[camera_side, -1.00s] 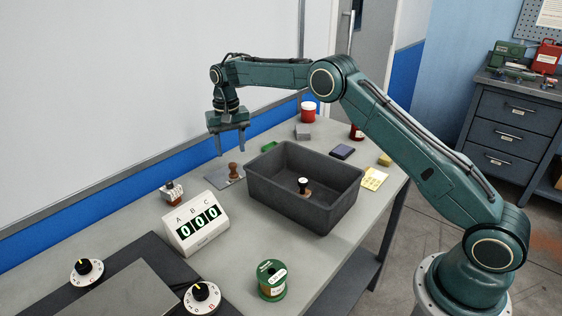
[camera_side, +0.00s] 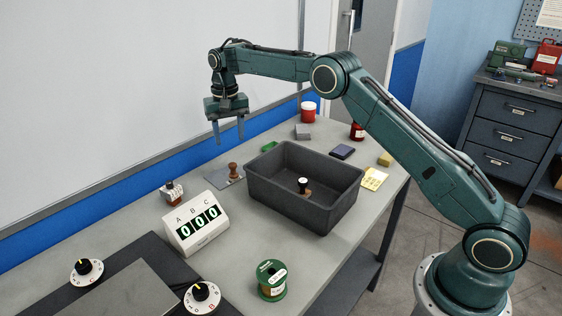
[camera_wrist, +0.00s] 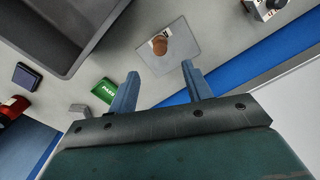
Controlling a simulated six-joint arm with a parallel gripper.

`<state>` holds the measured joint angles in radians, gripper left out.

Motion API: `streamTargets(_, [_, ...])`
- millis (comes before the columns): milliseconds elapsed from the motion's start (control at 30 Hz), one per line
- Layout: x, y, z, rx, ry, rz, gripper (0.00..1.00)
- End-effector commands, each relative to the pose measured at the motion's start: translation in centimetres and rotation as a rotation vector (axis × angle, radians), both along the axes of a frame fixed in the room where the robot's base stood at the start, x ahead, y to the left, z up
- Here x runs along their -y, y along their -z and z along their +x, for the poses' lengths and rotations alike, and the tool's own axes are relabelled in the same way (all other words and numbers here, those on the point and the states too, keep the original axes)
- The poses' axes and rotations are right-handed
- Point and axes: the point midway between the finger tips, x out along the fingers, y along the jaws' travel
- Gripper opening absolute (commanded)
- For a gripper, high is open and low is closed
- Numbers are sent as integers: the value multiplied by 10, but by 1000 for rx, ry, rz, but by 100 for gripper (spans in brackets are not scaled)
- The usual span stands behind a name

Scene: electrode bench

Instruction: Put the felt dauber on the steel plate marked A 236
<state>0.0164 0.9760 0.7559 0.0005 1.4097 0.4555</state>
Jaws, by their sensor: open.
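A brown, wooden-looking knobbed piece (camera_side: 233,170), which looks like the felt dauber, stands upright on a flat grey steel plate (camera_side: 214,173) left of the bin. In the wrist view the dauber (camera_wrist: 160,46) is near the plate's middle, with the plate (camera_wrist: 187,44) around it. A dark marking on the plate is partly covered and I cannot read it. My gripper (camera_side: 229,140) hangs above the plate, open and empty, clear of the dauber. In the wrist view, no object is between my fingers (camera_wrist: 160,70).
A dark grey bin (camera_side: 262,196) holds a black-topped stamp-like piece (camera_side: 303,183). A counter (camera_side: 196,222) reads 000 under A, B, C. A small knobbed device (camera_side: 171,191) stands behind it. A green spool (camera_side: 271,281) is in front. Several small items line the bench's far end.

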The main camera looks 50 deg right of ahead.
Motion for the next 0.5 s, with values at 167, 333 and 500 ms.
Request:
streamTargets(167, [0, -11, -4, 10, -8, 0, 50])
streamTargets(333, [-1, -38, -17, 35, -31, -1, 50])
streamTargets(500, [-2, -75, -41, 73, -67, -4, 50])
